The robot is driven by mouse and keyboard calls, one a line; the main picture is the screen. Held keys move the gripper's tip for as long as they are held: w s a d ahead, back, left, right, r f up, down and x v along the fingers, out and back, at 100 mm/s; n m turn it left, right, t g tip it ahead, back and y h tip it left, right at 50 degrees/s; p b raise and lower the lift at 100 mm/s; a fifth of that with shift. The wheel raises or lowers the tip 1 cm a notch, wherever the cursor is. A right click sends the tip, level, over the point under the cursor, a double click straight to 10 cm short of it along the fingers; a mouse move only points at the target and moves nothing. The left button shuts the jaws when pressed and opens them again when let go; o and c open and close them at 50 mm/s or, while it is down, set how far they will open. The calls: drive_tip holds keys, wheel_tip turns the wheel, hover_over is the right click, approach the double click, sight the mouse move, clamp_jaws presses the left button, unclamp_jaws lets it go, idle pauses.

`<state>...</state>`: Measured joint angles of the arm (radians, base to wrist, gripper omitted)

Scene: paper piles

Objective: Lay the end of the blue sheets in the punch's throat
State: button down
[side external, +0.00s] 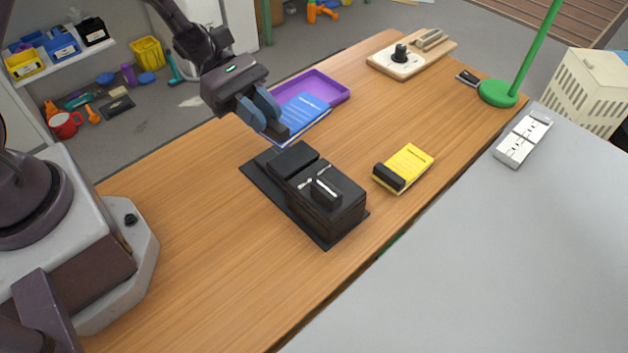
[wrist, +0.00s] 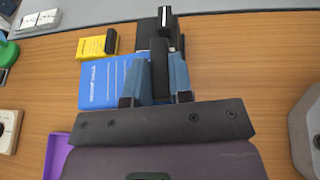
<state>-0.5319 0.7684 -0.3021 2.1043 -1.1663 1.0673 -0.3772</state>
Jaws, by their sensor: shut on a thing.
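The blue sheets (side external: 308,107) are a thin stack with a dark block (side external: 293,127) along one edge. My gripper (side external: 268,112) is shut on that block; in the wrist view the block (wrist: 160,68) lies between the fingers and the blue sheets (wrist: 104,80) stretch to the left. The sheets overlap the purple tray's near side in the side view; their exact height is unclear. The black punch (side external: 340,205) stands on a dark base plate (side external: 255,172), nearer the side camera than the sheets. The punch (wrist: 149,28) also shows beyond the fingers. Its throat is not clearly visible.
A purple tray (side external: 338,84) lies behind the sheets. A yellow pad (side external: 410,162) with a black block lies right of the punch. A board with a black knob (side external: 400,53), a stapler (side external: 467,78) and a green lamp base (side external: 498,94) stand farther back. The wooden table's near left is clear.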

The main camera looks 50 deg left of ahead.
sight(298, 102)
drive_tip(key=w+f, duration=0.1)
drive_tip(key=w, duration=0.1)
drive_tip(key=w+d+f, duration=0.1)
drive_tip(key=w, duration=0.2)
drive_tip(key=w+f, duration=0.2)
drive_tip(key=w, duration=0.1)
drive_tip(key=shift+w+d, duration=0.15)
drive_tip(key=shift+d, duration=0.25)
drive_tip(key=w+f, duration=0.3)
drive_tip(key=w+d+f, duration=0.1)
drive_tip(key=f, duration=0.1)
drive_tip(key=shift+w, duration=0.3)
drive_tip(key=shift+w+f, duration=0.25)
drive_tip(key=shift+f, duration=0.05)
drive_tip(key=shift+w+f, duration=0.2)
drive_tip(key=shift+f, duration=1.3)
drive_tip(key=shift+f, duration=0.1)
drive_tip(key=shift+f, duration=0.1)
drive_tip(key=c, duration=1)
unclamp_jaws()
